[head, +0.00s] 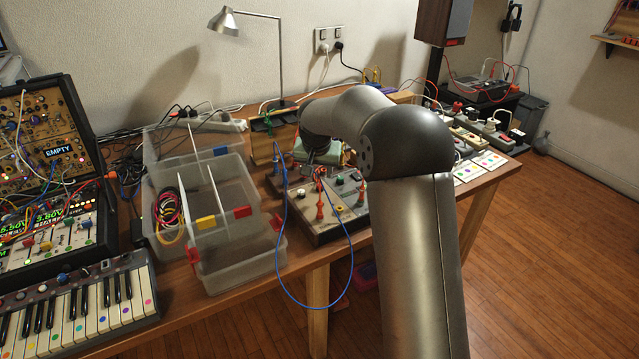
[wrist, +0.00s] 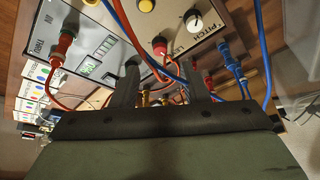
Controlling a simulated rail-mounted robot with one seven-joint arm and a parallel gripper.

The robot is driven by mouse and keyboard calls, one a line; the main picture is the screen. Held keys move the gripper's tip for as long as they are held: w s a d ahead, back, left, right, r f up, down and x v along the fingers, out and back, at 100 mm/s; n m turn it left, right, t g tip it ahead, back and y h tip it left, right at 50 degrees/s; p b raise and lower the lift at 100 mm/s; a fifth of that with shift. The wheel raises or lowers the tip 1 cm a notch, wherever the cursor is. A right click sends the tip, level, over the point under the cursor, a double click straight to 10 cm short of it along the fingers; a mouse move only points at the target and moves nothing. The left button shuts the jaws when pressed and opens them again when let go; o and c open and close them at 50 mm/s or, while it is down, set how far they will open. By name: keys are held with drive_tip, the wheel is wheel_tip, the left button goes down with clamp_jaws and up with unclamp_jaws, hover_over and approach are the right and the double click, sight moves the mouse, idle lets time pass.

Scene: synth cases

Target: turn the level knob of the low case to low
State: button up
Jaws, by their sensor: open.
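The low case (head: 338,223) is a grey slanted panel with a wooden edge at the table's front, in the middle of the head view. In the wrist view its panel (wrist: 118,22) carries a white-capped knob (wrist: 193,20) by the word PITCH. A red knob (wrist: 160,44) sits beside a partly covered label starting "LE"; its setting is unreadable. My gripper (wrist: 164,70) is open, its two fingers apart with the red knob beyond the gap. In the head view my gripper (head: 319,155) is above the case's back part, partly hidden by my arm.
Clear bins (head: 235,255) stand left of the case. White cards (head: 480,166) lie to the right.

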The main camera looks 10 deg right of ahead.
sight(320, 185)
drive_tip(key=x, duration=0.7)
clamp_jaws()
